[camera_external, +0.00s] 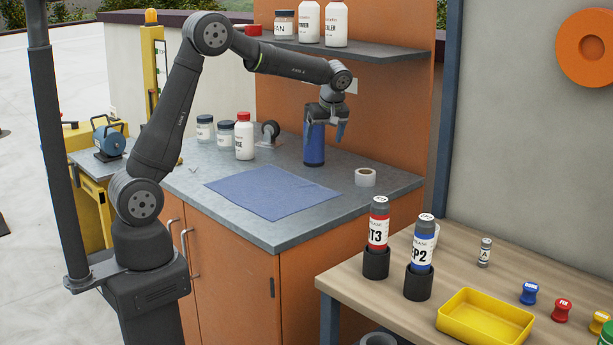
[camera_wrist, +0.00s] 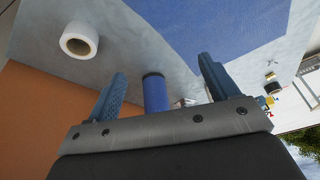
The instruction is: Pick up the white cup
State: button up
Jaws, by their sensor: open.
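A white rounded thing (camera_external: 433,232), perhaps the white cup, stands on the wooden bench, mostly hidden behind the blue-banded cartridge. Its shape cannot be made out for certain. My gripper (camera_external: 326,130) is over the grey worktop, well to the upper left of it, pointing down. A blue cylinder (camera_external: 314,152) stands upright on the worktop at my gripper. In the wrist view my gripper (camera_wrist: 163,75) has its two blue fingers apart. The blue cylinder (camera_wrist: 154,93) shows in the gap between them, clear of both fingers there. The white thing is not seen in the wrist view.
A white tape roll (camera_external: 366,177) lies right of the blue cylinder. A blue cloth (camera_external: 271,191) covers the worktop's front. Red-banded (camera_external: 378,225) and blue-banded (camera_external: 422,256) cartridges stand in dark holders beside a yellow tray (camera_external: 485,322). A shelf (camera_external: 370,54) with bottles hangs behind my arm.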

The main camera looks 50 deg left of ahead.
jog(key=s+d+r+m+h, duration=0.1)
jog(key=s+d+m+h, duration=0.15)
jog(key=d+m, duration=0.8)
jog(key=s+d+r+m+h, duration=0.1)
jog(key=s+d+m+h, duration=0.35)
jog(key=d, duration=1.05)
jog(key=s+d+r+m+y, duration=0.1)
jog(key=d+m, duration=0.8)
jog(key=d, duration=0.4)
jog(key=shift+w+x, duration=0.25)
jog(key=shift+x, duration=2.6)
jog(key=shift+w+x, duration=0.25)
jog(key=shift+x, duration=2.55)
jog(key=shift+w+x, duration=0.25)
jog(key=shift+x, duration=2.6)
jog(key=shift+r+t, duration=0.15)
jog(key=shift+t, duration=0.15)
jog(key=c, duration=1)
jog(key=shift+d+r, duration=0.1)
jog(key=shift+c, duration=0.2)
